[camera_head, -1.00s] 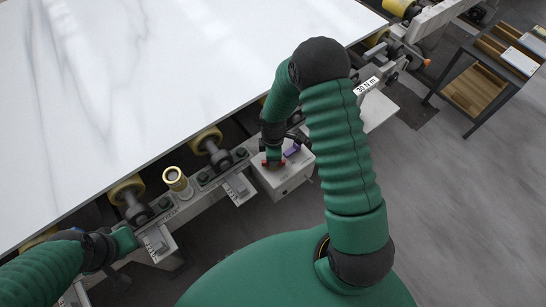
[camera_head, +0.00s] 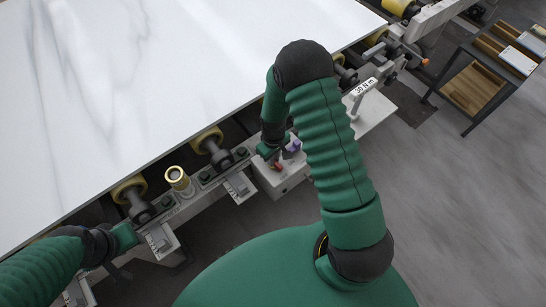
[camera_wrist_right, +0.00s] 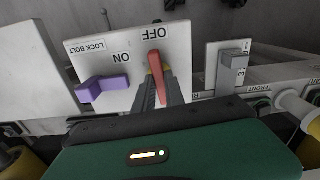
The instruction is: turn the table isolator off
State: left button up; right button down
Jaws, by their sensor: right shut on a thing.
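The isolator is a pale box (camera_head: 296,178) at the rail below the slab. In the right wrist view its panel (camera_wrist_right: 92,64) carries OFF, ON and LOCK BOLT labels, seen upside down. A red handle (camera_wrist_right: 155,66) points toward the OFF label; its red also shows in the head view (camera_head: 277,168). My right gripper (camera_wrist_right: 161,94) is shut on the red handle, one finger on each side. A purple lock-bolt lever (camera_wrist_right: 104,87) sits beside it. My left gripper (camera_head: 132,239) is beside the rail at the lower left; its fingers are not clear.
A large white marble slab (camera_head: 150,70) covers the upper left, above yellow rollers (camera_head: 207,138). A grey lever plate (camera_wrist_right: 233,62) stands near the isolator panel. A rack (camera_head: 490,70) stands at the upper right. The grey floor (camera_head: 460,210) at right is clear.

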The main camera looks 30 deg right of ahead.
jog(key=shift+m, duration=0.7)
jog(key=c, duration=1.4)
grip_release()
notch_tip(320, 180, up, 17)
jog(key=shift+p, duration=0.45)
jog(key=shift+f, duration=0.1)
